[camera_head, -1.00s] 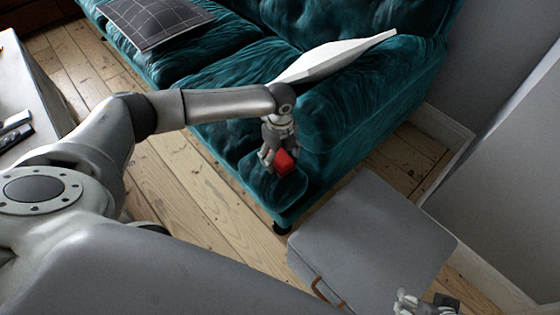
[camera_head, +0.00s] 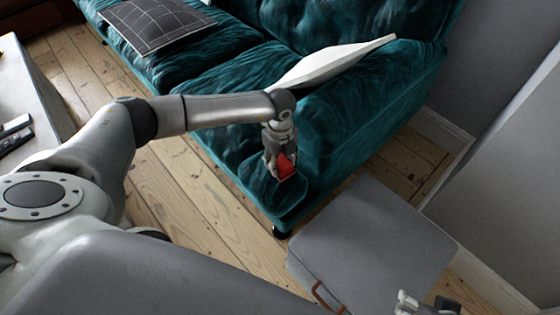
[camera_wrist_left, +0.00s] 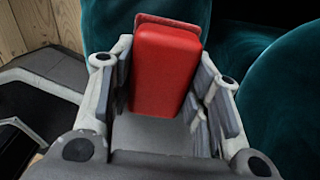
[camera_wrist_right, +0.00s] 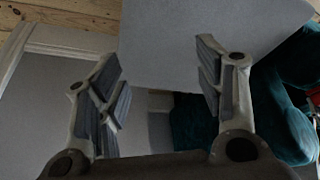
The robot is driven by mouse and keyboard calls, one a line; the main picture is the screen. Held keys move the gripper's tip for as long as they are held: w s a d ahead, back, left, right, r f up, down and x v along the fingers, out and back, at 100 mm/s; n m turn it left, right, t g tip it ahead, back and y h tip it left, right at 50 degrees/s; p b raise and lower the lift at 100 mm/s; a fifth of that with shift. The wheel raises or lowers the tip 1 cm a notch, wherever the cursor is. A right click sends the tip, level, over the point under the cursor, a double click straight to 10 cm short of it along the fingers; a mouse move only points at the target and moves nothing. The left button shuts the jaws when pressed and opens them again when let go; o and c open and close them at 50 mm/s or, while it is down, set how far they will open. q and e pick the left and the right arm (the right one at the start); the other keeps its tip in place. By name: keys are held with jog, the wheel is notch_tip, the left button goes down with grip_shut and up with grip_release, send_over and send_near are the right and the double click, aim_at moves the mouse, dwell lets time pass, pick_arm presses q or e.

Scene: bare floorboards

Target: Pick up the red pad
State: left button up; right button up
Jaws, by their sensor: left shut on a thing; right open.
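The red pad (camera_head: 287,166) is between the fingers of my left gripper (camera_head: 279,170), at the front of the sofa's near arm. In the left wrist view the red pad (camera_wrist_left: 165,70) stands up between both fingers, and my left gripper (camera_wrist_left: 165,85) is shut on it. I cannot tell whether the pad still touches the sofa. My right gripper (camera_wrist_right: 165,85) is open and empty in the right wrist view. Only part of it shows at the lower right edge of the head view.
A teal sofa (camera_head: 340,130) holds a dark grid-patterned cushion (camera_head: 155,25) and a white cushion (camera_head: 330,62). A grey box-like piece (camera_head: 375,235) stands in front of the sofa arm. A grey-topped table (camera_head: 30,90) is at the left. Bare floorboards (camera_head: 195,190) lie between.

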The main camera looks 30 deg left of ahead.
aim_at(280, 159)
pick_arm(q)
jog(key=shift+r, duration=0.2)
pick_arm(e)
jog(key=shift+s, duration=0.1)
pick_arm(q)
jog(key=shift+r, duration=0.2)
notch_tip(280, 159, up, 2)
jog(key=shift+r+p, duration=0.15)
jog(key=shift+p, duration=0.5)
jog(key=s+a+r+p, duration=0.1)
jog(key=s+r+p, duration=0.2)
jog(key=s+r, duration=0.7)
jog(key=shift+s, duration=2)
pick_arm(e)
jog(key=shift+g, duration=0.8)
jog(key=shift+s+d+f, duration=0.1)
jog(key=shift+s+f, duration=0.05)
jog(key=shift+f, duration=1.35)
jog(key=shift+s+d+f, duration=0.1)
jog(key=shift+f, duration=1.35)
pick_arm(q)
jog(key=shift+a, duration=0.1)
